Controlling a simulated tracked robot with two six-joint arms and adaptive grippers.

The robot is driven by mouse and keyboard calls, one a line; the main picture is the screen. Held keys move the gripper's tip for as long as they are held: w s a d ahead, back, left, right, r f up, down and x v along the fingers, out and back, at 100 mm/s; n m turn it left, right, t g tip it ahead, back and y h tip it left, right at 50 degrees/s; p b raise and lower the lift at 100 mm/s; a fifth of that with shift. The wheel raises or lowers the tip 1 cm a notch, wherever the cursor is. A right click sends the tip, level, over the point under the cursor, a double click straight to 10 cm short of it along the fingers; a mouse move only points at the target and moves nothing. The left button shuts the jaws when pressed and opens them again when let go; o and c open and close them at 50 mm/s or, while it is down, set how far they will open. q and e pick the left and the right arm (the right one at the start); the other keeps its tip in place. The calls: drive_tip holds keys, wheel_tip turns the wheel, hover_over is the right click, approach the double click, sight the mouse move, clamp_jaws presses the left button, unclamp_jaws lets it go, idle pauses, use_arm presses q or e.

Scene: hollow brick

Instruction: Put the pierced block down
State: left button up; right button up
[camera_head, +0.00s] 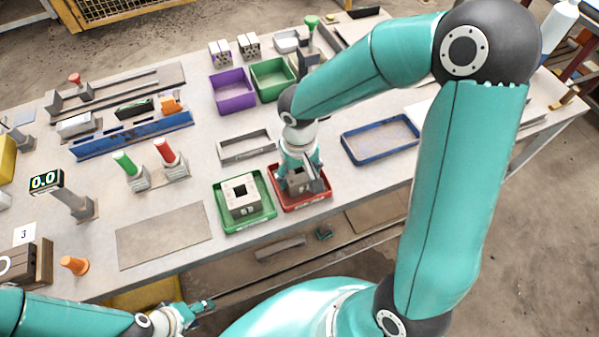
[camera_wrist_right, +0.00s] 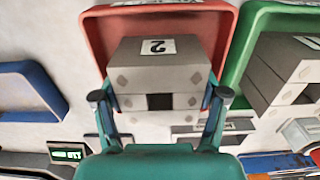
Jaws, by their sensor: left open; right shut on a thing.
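A grey pierced block (camera_head: 298,186) with a square hole is at the red tray (camera_head: 319,197) on the table's near side. My right gripper (camera_head: 306,176) is shut on it from above. In the right wrist view the pierced block (camera_wrist_right: 150,78) bears a label "2" and sits between both fingers, with the red tray (camera_wrist_right: 225,38) around it. I cannot tell whether it touches the tray floor. A similar block (camera_head: 240,197) stands in the green tray (camera_head: 262,219) just left. My left gripper (camera_head: 205,305) is open and empty, in front of the table's near edge.
A blue tray (camera_head: 347,153) lies to the right of the red tray and a grey frame (camera_head: 246,146) behind. Purple (camera_head: 233,91) and green (camera_head: 273,80) bins stand further back. A bare grey mat (camera_head: 163,236) lies left of the green tray.

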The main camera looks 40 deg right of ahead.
drive_tip(key=shift+f, duration=0.15)
drive_tip(key=o, duration=1.1)
drive_tip(key=shift+o, duration=0.2)
wheel_tip(320, 180, up, 12)
drive_tip(key=shift+r, duration=0.2)
drive_tip(key=shift+s, duration=0.1)
